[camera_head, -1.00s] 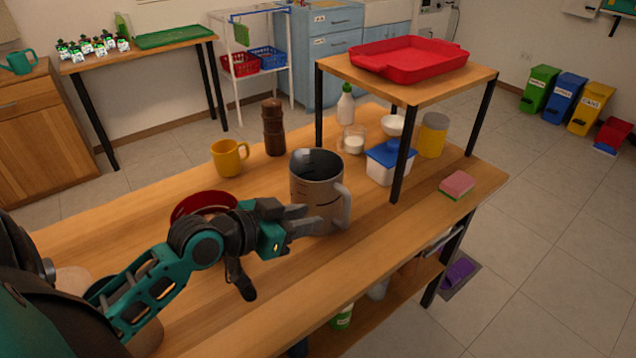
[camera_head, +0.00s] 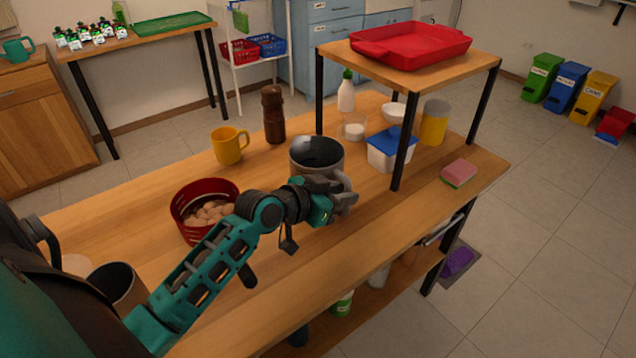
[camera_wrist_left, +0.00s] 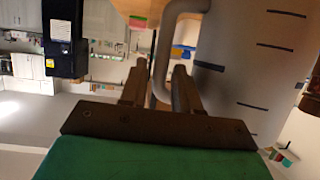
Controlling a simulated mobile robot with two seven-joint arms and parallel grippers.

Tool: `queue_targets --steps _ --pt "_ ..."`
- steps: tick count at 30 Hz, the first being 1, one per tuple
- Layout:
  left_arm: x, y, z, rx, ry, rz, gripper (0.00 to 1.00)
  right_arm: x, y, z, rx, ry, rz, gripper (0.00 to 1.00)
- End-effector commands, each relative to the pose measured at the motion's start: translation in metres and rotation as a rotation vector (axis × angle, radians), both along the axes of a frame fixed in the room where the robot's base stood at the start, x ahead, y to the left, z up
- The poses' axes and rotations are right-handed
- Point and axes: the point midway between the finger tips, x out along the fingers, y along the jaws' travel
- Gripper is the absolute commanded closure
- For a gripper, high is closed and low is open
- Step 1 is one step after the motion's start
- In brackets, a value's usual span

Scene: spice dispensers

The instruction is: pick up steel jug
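The steel jug (camera_head: 310,158) stands upright on the wooden table, grey with a dark interior. Its handle is on the near right side; my arm and gripper hide its lower part. In the left wrist view the jug wall (camera_wrist_left: 245,60) shows dark measuring marks, and the curved handle (camera_wrist_left: 162,65) comes down between the fingers. My left gripper (camera_head: 345,192) is at the handle. In the wrist view its fingers (camera_wrist_left: 158,88) stand apart on either side of the handle, the right one closer to it. My right gripper is not in view.
A red basket of eggs (camera_head: 182,212) is left of the jug. A yellow mug (camera_head: 227,148) and brown pepper mill (camera_head: 273,115) stand behind. A blue-lidded box (camera_head: 380,155) and shelf leg (camera_head: 403,165) are right.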

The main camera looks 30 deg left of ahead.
Motion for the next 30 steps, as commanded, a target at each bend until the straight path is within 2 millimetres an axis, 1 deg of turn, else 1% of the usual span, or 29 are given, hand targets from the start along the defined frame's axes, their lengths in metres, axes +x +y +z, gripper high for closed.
queue_targets --steps 1,3,6,14,23,24,30 --pt "0.008 -0.002 -0.002 -0.004 -0.001 0.0 0.69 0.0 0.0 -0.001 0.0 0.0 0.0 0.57" --pt "0.015 -0.004 -0.006 -0.003 -0.001 0.0 0.69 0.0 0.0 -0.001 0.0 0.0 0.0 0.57" --pt "0.021 -0.006 -0.009 -0.001 -0.001 0.0 0.69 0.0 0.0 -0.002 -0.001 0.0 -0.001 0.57" --pt "0.022 -0.006 -0.01 0.0 0.0 0.0 0.7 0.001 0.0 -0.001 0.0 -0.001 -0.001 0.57" --pt "0.022 -0.006 -0.01 0.0 0.0 0.0 0.98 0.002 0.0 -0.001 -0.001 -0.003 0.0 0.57" --pt "0.022 -0.006 -0.01 0.0 0.0 0.0 1.0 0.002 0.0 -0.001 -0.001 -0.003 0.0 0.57" --pt "0.022 -0.006 -0.01 0.0 0.0 0.0 1.0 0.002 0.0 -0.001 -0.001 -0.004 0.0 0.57"
